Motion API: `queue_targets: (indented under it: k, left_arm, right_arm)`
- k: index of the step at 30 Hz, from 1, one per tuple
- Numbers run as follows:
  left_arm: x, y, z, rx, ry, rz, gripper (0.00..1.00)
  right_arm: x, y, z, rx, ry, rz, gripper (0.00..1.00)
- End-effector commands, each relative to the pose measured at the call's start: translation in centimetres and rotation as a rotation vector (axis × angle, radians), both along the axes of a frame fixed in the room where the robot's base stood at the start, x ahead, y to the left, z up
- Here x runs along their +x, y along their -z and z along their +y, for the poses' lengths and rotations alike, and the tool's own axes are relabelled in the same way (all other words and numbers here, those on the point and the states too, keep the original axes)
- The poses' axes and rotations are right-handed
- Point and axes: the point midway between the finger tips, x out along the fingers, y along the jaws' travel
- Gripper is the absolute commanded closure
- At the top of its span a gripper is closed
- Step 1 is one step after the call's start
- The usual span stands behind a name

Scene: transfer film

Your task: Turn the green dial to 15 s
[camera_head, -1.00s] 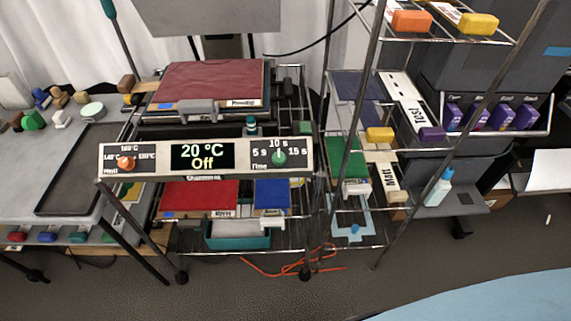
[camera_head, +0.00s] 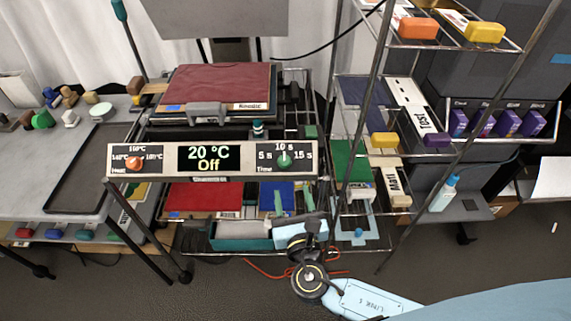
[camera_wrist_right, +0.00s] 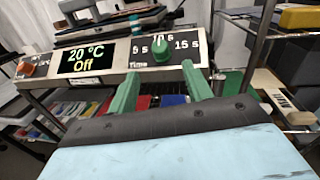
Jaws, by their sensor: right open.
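The green dial (camera_head: 284,160) sits at the right end of the control panel (camera_head: 222,176), among the marks 5 s, 10 s and 15 s. Its pointer looks to be up at 10 s. It also shows in the right wrist view (camera_wrist_right: 161,50), above and beyond the fingers. My right gripper (camera_head: 292,201) is below the dial, apart from it. In the right wrist view its two green fingers (camera_wrist_right: 160,84) are spread with nothing between them. My left gripper is in neither view.
The panel's display (camera_head: 208,158) reads 20 °C and Off. An orange dial (camera_head: 135,162) sits at the panel's left end. A wire rack (camera_head: 372,160) with boxes stands close on the right. Red and blue sheets lie on the shelf below the panel.

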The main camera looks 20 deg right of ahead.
Motion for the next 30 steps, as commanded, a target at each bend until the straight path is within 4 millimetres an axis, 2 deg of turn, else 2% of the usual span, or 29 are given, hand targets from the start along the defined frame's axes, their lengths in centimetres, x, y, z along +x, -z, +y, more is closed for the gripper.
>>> queue_targets:
  k: [1,6,13,18,27,28,30]
  left_arm:
    - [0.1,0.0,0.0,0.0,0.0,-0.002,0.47]
    - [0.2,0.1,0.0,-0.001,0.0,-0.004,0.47]
    - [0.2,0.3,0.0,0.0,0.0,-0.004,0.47]
    - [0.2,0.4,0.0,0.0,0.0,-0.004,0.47]
    - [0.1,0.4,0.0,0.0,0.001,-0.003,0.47]
    - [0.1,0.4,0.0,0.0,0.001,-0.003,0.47]
    - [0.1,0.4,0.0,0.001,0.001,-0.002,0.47]
  right_arm:
    - [1.3,-0.1,-0.2,-0.002,0.001,-0.005,0.5]
    - [5.0,-0.1,-0.6,0.001,0.0,-0.002,0.5]
    - [8.7,0.0,-1.2,0.002,0.001,0.0,0.5]
    - [10.0,0.1,-1.3,0.002,-0.001,0.002,0.5]
    - [10.2,0.1,-1.4,0.004,-0.001,0.003,0.5]
    - [10.2,0.1,-1.4,0.004,-0.001,0.003,0.51]
    - [10.2,0.1,-1.4,0.004,-0.001,0.003,0.6]
